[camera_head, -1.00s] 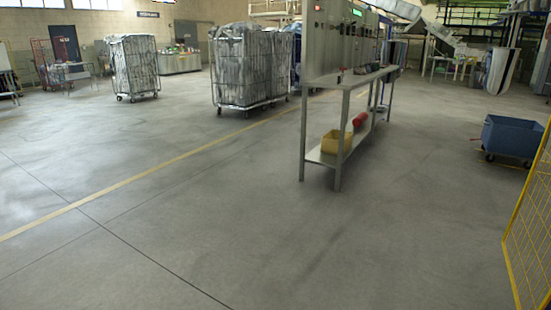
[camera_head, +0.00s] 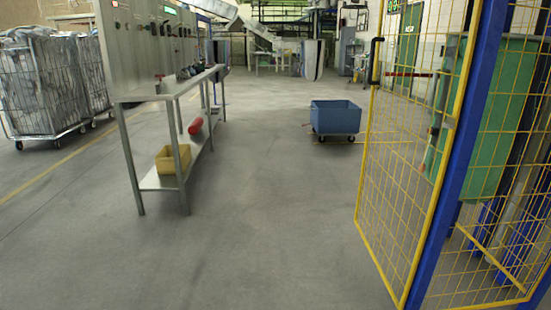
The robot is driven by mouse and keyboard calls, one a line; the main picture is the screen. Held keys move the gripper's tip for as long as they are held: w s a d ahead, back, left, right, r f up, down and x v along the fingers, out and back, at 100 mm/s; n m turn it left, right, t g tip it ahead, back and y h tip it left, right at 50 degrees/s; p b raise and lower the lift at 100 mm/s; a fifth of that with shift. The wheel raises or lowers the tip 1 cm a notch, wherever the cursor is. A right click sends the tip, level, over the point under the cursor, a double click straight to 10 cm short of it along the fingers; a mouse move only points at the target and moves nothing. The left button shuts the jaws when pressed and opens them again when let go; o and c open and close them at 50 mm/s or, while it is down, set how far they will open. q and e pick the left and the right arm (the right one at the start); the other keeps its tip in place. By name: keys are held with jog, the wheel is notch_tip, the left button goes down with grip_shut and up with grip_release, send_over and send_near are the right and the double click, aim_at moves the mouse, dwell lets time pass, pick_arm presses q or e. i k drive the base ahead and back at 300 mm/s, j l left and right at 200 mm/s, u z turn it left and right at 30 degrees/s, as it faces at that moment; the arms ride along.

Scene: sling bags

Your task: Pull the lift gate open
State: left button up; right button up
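A yellow wire-mesh gate (camera_head: 410,150) stands at the right in the head view, beside a blue post (camera_head: 462,150). A black handle (camera_head: 376,60) sits on the gate's left edge, at its upper part. The gate panel stands at an angle to the mesh panel (camera_head: 500,180) on the other side of the post. I cannot tell whether it is latched. Behind the mesh is a green machine (camera_head: 490,95). Neither of my grippers shows in the view.
A metal workbench (camera_head: 165,95) with a control panel stands at the left, with a yellow bin (camera_head: 172,161) and a red object (camera_head: 196,126) on its lower shelf. A blue wheeled cart (camera_head: 335,117) stands mid-floor. Wrapped cage trolleys (camera_head: 45,85) stand far left. The floor (camera_head: 265,220) ahead is clear.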

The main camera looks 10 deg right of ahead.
aim_at(450, 123)
jog(key=i+z, duration=0.25)
jog(key=i, duration=0.25)
jog(key=i+j+z, duration=0.1)
jog(key=i+z, duration=0.2)
jog(key=i, duration=0.2)
jog(key=i+j+z, duration=0.25)
jog(key=i, duration=0.2)
jog(key=i+j+z, duration=0.15)
jog(key=i+z, duration=0.2)
jog(key=i+j+z, duration=0.2)
jog(key=z, duration=0.15)
jog(key=i+j+z, duration=0.35)
jog(key=k, duration=0.1)
